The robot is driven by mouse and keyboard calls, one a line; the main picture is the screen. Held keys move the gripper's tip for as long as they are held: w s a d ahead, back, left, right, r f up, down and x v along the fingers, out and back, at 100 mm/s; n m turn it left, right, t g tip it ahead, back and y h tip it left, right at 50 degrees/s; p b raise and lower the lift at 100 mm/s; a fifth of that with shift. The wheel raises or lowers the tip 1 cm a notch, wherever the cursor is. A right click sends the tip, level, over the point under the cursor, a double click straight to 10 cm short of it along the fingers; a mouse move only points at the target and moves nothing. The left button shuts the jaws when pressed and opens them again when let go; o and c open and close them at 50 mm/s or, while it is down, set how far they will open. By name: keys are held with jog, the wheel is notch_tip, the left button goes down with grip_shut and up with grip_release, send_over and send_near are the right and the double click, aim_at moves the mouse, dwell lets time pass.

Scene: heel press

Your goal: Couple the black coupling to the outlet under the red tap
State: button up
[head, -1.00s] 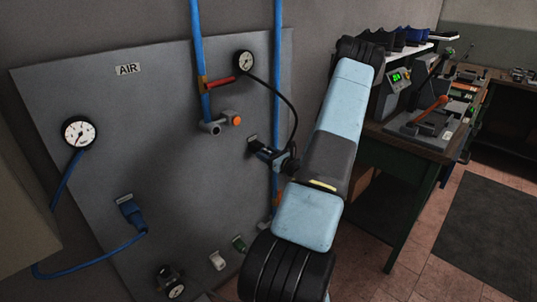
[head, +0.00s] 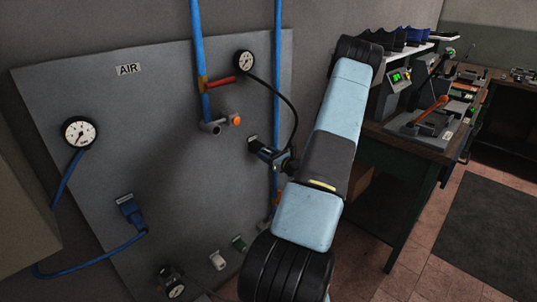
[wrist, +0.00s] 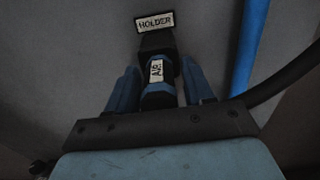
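The black coupling (wrist: 157,68), with a white AIR label and a blue band, sits at the holder (wrist: 154,22) in the wrist view. My gripper (wrist: 160,85) has its two blue fingers on either side of the coupling, with narrow gaps seeming to show between. In the head view my gripper (head: 268,153) is at the holder on the panel, largely covering the coupling. The red tap (head: 219,81) is on the left blue pipe.
A black hose (head: 288,98) loops from the upper gauge (head: 244,62) down to the coupling. A second blue pipe (head: 277,80) runs close to my gripper. A blue coupling (head: 132,211) and another gauge (head: 79,133) are at the left. The panel (head: 165,110) left of the outlet is clear.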

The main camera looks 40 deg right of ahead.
grip_shut()
jog(key=shift+s, duration=0.2)
dwell(0.4)
jog(key=shift+s+d, duration=0.15)
jog(key=shift+s, duration=1.25)
jog(key=shift+s+d, duration=0.1)
jog(key=shift+s, duration=1.25)
jog(key=shift+s, duration=0.2)
